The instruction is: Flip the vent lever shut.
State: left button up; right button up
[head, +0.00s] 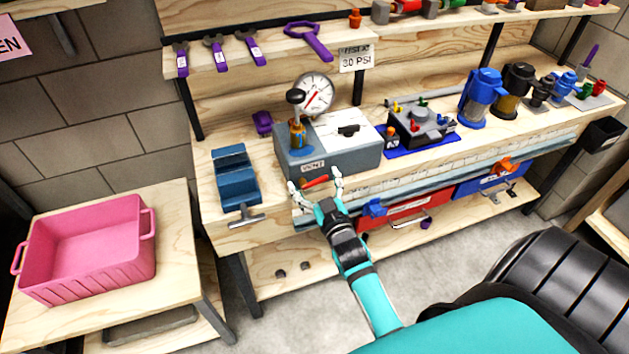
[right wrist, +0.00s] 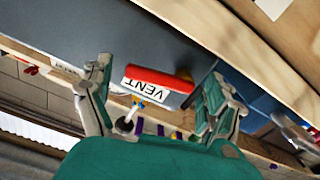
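The vent lever, a small red handle (head: 317,182), sits at the front of a grey test box (head: 345,160), just below a white "VENT" label (head: 312,166). In the right wrist view the red lever (right wrist: 160,78) shows with the "VENT" lettering beside it. My right gripper (head: 316,183) is at the front of the box. Its fingers are spread, one on each side of the lever; the right wrist view shows them apart too (right wrist: 158,100). I cannot tell whether either finger touches the lever. My left gripper is not in view.
A round pressure gauge (head: 315,93) and a black knob (head: 296,97) stand above the box. A blue vise (head: 233,178) is left of it, a valve plate (head: 423,124) right. A pink crate (head: 88,250) stands on the left table.

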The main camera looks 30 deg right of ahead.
jog(key=c, duration=1)
jog(key=shift+f+m+p, duration=0.1)
jog(key=shift+m+p, duration=0.3)
jog(key=shift+m, duration=0.3)
jog(key=shift+c, duration=0.3)
jog(key=shift+f+m, duration=0.25)
jog(key=shift+m, duration=0.45)
jog(key=o, duration=1.2)
jog(key=shift+s, duration=0.1)
jog(key=v, duration=1.1)
jog(key=shift+s, duration=0.4)
